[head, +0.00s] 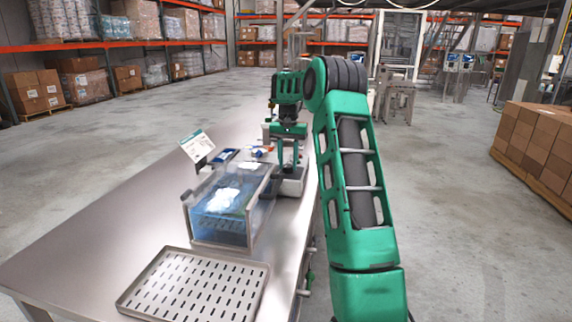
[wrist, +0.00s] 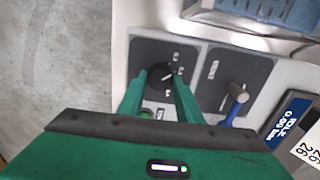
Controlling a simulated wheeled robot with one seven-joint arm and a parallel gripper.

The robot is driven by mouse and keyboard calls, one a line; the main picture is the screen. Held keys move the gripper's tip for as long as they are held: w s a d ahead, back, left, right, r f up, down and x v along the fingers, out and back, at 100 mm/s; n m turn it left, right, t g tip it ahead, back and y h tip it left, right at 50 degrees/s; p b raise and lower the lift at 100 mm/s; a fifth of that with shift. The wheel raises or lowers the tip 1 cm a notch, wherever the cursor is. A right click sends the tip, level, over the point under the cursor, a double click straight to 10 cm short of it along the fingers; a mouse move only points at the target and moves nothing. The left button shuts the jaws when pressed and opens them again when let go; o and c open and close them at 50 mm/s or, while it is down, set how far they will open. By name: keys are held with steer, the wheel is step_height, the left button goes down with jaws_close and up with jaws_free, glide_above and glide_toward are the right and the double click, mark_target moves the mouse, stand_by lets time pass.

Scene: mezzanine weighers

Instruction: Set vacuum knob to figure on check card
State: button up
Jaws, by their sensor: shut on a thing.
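The vacuum knob (wrist: 159,76) is black and sits on a dark dial plate with small white figures around it, in the wrist view. My gripper (wrist: 161,80) has its two green fingers shut on the knob, one on each side. The fingers hide part of the knob and dial, and I cannot tell which figure the knob points to. In the head view my gripper is at the machine on the bench, with its fingertips hidden. A white card (head: 197,146) with a green edge stands tilted on the bench; its writing is too small to read.
A blue-handled vent lever (wrist: 237,96) and a display (wrist: 288,120) reading idle and about zero bar are right of the knob. A clear chamber (head: 220,225) and slotted tray (head: 193,285) stand on the steel bench (head: 90,250).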

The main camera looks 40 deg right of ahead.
mark_target(286, 165)
steer(key=shift+w+a+r+m, duration=0.1)
steer(key=shift+a+m, duration=0.05)
steer(key=shift+m, duration=0.65)
steer(key=shift+w+a+m, duration=0.1)
steer(key=shift+m, duration=0.7)
steer(key=o, duration=1)
steer(key=shift+w+a, duration=0.1)
steer(key=shift+o, duration=0.2)
steer(key=shift+d, duration=0.2)
step_height(286, 165, up, 11)
